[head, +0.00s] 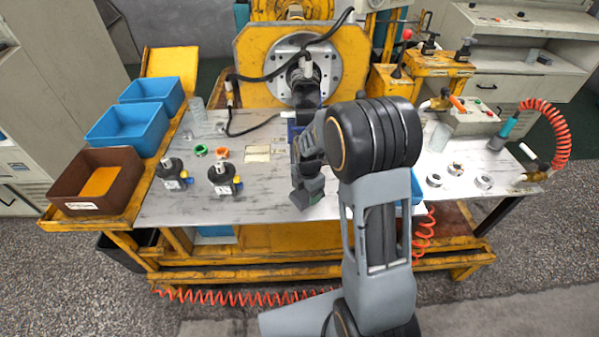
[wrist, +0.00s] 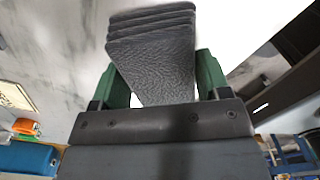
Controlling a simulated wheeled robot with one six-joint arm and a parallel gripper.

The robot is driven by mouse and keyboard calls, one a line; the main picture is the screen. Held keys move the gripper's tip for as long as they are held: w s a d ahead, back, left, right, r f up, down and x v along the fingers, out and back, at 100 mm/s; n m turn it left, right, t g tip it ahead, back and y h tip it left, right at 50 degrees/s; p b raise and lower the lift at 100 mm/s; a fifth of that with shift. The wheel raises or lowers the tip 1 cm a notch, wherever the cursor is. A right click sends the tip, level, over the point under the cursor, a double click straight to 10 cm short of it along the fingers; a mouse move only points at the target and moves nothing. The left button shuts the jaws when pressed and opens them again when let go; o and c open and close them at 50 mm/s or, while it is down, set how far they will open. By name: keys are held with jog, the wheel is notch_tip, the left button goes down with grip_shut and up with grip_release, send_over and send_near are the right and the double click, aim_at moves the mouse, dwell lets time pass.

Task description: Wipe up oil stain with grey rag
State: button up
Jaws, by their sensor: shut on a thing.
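In the wrist view the grey rag (wrist: 155,50), folded in several layers, is between the two green fingers of my gripper (wrist: 160,78). My gripper is shut on it. In the head view my gripper (head: 306,190) is low over the front middle of the metal tabletop (head: 265,203); I cannot make out the rag there. Dark smears (wrist: 55,25) show on the pale surface beside the rag in the wrist view. I cannot tell which smear is the oil stain, or whether the rag touches the surface.
Two black pump parts (head: 222,178) stand left of my gripper. Blue bins (head: 127,123) and a brown bin (head: 98,178) are at the far left. Metal rings (head: 455,168) lie at the right, near a coiled orange hose (head: 562,140). The front middle left of my gripper is clear.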

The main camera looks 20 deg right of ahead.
jog(key=shift+w+a, duration=0.2)
jog(key=shift+a, duration=0.6)
jog(key=shift+a+r+p, duration=0.1)
jog(key=shift+r+p, duration=0.2)
jog(key=shift+p, duration=0.2)
notch_tip(320, 180, up, 2)
jog(key=shift+w+r+p, duration=0.1)
jog(key=shift+p, duration=0.2)
jog(key=shift+r+p, duration=0.25)
jog(key=shift+p, duration=0.05)
jog(key=shift+r+p, duration=1.9)
jog(key=shift+r, duration=0.55)
